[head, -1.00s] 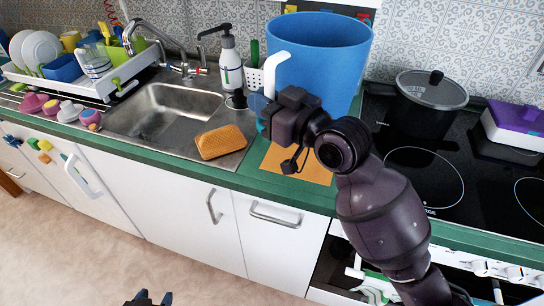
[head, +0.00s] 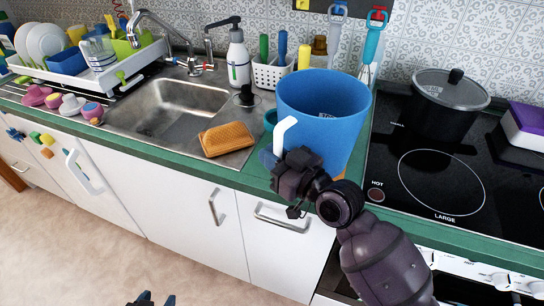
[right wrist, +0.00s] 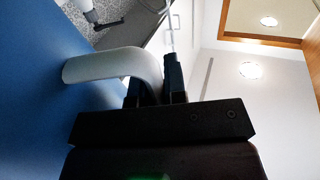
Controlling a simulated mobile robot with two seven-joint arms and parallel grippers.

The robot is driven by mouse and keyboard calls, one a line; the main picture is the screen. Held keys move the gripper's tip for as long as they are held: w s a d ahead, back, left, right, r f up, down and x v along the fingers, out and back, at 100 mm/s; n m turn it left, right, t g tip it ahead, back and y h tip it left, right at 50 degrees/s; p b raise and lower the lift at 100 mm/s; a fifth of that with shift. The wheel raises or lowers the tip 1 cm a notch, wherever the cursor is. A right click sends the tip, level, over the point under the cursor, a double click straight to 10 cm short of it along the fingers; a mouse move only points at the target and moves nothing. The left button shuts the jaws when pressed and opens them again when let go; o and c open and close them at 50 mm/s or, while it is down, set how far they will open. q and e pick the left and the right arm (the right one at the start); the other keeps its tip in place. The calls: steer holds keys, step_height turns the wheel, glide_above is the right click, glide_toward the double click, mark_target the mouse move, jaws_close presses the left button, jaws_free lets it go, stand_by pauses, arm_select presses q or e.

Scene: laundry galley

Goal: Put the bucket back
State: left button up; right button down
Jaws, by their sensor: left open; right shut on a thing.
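The blue bucket (head: 335,125) is upright over the green worktop, between the sink and the hob. Its white handle (head: 285,132) is on its left side. My right gripper (head: 275,163) is shut on this handle. In the right wrist view the fingers (right wrist: 156,92) close around the pale handle (right wrist: 112,65), with the bucket wall (right wrist: 35,100) at left. I cannot tell whether the bucket's base touches the worktop; my arm hides part of it. My left gripper (head: 152,298) is open and empty, low at the bottom edge over the floor.
An orange sponge (head: 227,139) lies at the front edge of the sink (head: 172,110). A soap bottle (head: 238,58) and a white caddy (head: 273,74) stand behind. The black hob (head: 440,180) with a lidded pot (head: 448,105) is at right. Utensils hang behind the bucket.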

steer(key=shift+f, duration=0.2)
steer(key=c, duration=1.2)
jaws_free()
steer(key=shift+o, duration=0.2)
steer(key=shift+r, duration=0.2)
steer(key=v, duration=1.2)
